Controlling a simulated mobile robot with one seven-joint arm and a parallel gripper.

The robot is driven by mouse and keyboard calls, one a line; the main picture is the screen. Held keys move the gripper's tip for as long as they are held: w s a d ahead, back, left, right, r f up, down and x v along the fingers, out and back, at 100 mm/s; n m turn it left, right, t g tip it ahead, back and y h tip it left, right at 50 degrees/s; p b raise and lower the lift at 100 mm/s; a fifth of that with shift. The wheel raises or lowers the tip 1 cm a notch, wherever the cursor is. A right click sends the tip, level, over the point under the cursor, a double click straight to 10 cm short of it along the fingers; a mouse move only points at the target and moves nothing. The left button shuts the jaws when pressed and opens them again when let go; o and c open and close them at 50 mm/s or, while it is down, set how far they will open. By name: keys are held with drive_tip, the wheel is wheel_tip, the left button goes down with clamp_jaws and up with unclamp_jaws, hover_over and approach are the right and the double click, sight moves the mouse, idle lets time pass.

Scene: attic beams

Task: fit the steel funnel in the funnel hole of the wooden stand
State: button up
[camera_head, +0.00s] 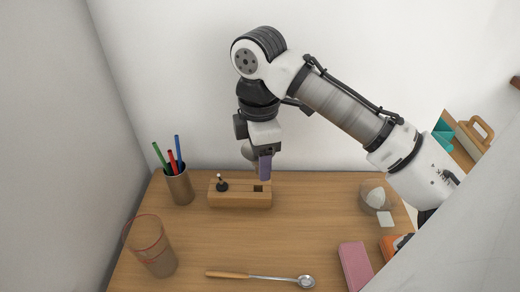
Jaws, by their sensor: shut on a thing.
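The wooden stand (240,200) is a low, long block near the back of the table. A small dark piece with a thin pale-tipped stem (222,185) stands at its left end. A dark square opening shows near its right end. I cannot clearly make out a steel funnel; the dark piece on the stand is too small to identify.
A pen cup (179,188) stands left of the stand and a clear tumbler (151,250) at front left. A wooden-handled ladle (260,278) lies in front. A pink block (355,266) and a clear container with a white cone (375,197) are at right. Mid-table is clear.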

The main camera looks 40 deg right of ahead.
drive_tip(key=shift+f+b, duration=0.85)
drive_tip(key=shift+f, duration=1)
drive_tip(key=shift+p, duration=0.85)
drive_tip(key=shift+f+b, duration=1.1)
drive_tip(key=shift+f, duration=1.05)
drive_tip(key=o, duration=1)
drive_tip(key=shift+r, duration=0.1)
wheel_tip(320, 180, up, 14)
drive_tip(key=shift+a+f, duration=0.1)
drive_tip(key=shift+f, duration=0.05)
idle(0.4)
